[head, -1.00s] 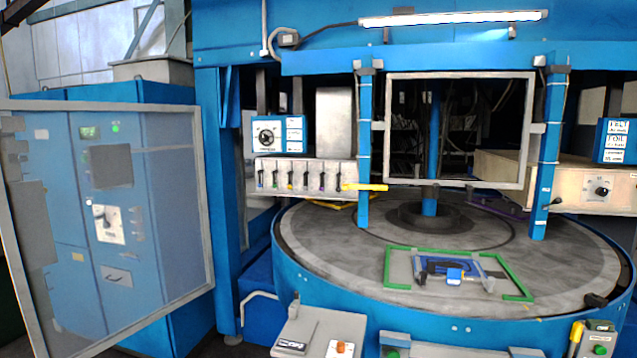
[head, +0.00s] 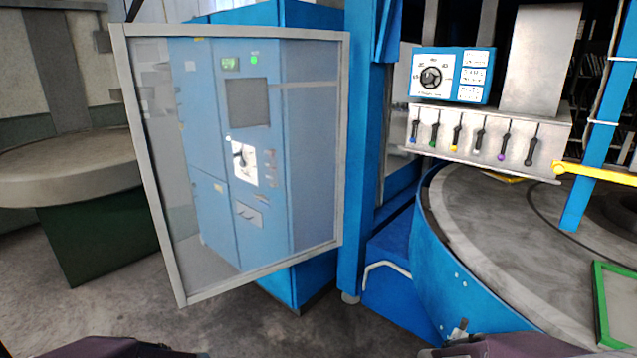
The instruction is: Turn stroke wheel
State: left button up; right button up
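A dark round wheel or knob (head: 431,77) sits on a white dial plate on the front of a blue box (head: 474,77), at the upper right in the head view. White labels are beside the dial. I cannot tell whether this is the stroke wheel. A second dark handle on a white plate (head: 244,163) shows on the blue cabinet, behind a framed clear panel. Dark parts of my arms show at the bottom edge. Neither gripper is in view.
A framed clear panel (head: 342,150) stands before the blue cabinet (head: 310,120). A row of small coloured levers (head: 480,140) is below the dial box. A yellow bar (head: 600,174) juts out right of them. The round table (head: 500,250) is at right. Grey floor (head: 100,300) is clear at left.

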aim_at(428, 78)
jog(key=i+j+u, duration=0.1)
jog(key=i, duration=0.55)
jog(key=i+j+u, duration=0.1)
jog(key=i+j, duration=0.15)
jog(key=i, duration=0.4)
jog(key=i+z, duration=0.7)
jog(key=z, duration=0.2)
jog(key=i+j+z, duration=0.25)
jog(key=z, duration=0.2)
jog(key=i+j+z, duration=0.45)
jog(key=k+l, duration=0.05)
jog(key=l, duration=0.05)
